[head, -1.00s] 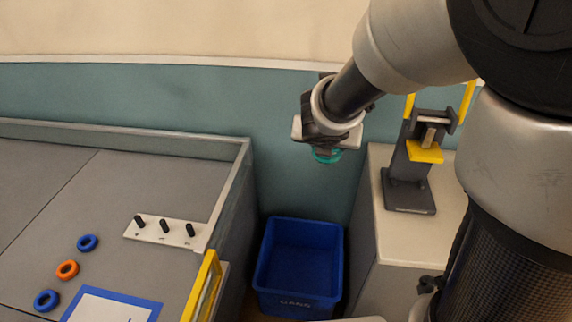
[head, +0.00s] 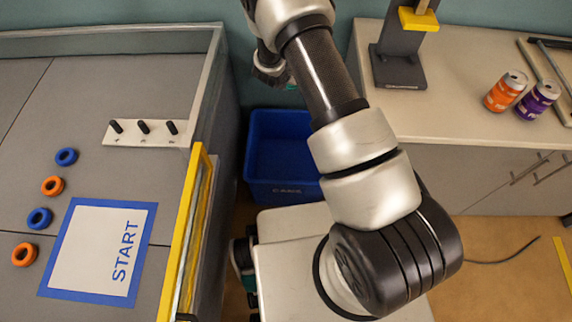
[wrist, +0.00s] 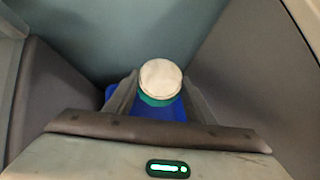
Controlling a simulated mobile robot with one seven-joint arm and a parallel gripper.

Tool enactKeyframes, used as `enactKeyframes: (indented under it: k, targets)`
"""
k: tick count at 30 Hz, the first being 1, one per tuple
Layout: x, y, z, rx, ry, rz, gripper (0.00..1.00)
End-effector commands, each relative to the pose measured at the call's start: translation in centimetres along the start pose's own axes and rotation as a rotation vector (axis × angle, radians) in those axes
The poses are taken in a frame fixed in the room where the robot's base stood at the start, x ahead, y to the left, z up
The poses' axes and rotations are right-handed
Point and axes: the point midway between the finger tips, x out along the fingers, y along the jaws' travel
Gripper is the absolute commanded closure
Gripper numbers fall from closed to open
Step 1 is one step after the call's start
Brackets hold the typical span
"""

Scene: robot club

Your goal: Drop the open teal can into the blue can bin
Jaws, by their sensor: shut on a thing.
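My gripper (wrist: 160,92) is shut on the teal can (wrist: 160,100), with one finger on each side of it. The can's pale round end faces the wrist camera; I cannot make out an opening. In the head view the can is only a sliver of teal (head: 291,84) beside my wrist, mostly hidden by my arm. The blue can bin (head: 284,188) stands on the floor between the grey table and the pale counter, its right part behind my arm. In the wrist view the blue of the bin (wrist: 117,98) shows beyond and below the can.
The grey table (head: 75,110) with a raised rim, rings and a peg board (head: 144,133) is on the left. The counter (head: 445,115) on the right holds a dark press stand (head: 400,65), an orange can (head: 506,91) and a purple can (head: 538,101).

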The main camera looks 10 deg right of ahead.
Motion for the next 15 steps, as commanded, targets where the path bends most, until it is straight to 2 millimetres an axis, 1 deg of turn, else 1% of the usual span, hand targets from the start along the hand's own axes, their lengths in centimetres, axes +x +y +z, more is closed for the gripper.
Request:
enactKeyframes:
  k: [1, 5, 6, 9, 12, 15]
  targets:
    - [1.9, -0.1, -2.1, -0.002, 0.005, -0.005, 0.75]
    - [5.5, -0.2, -6.3, 0.002, 0.005, -0.010, 0.75]
    - [6.6, -0.3, -7.7, 0.004, 0.005, -0.012, 0.75]
    - [8.9, -0.6, -10.9, 0.008, 0.004, -0.015, 0.75]
    - [10.6, -0.9, -13.6, 0.014, 0.002, -0.019, 0.75]
    - [11.8, -1.2, -15.6, 0.019, 0.001, -0.021, 0.75]
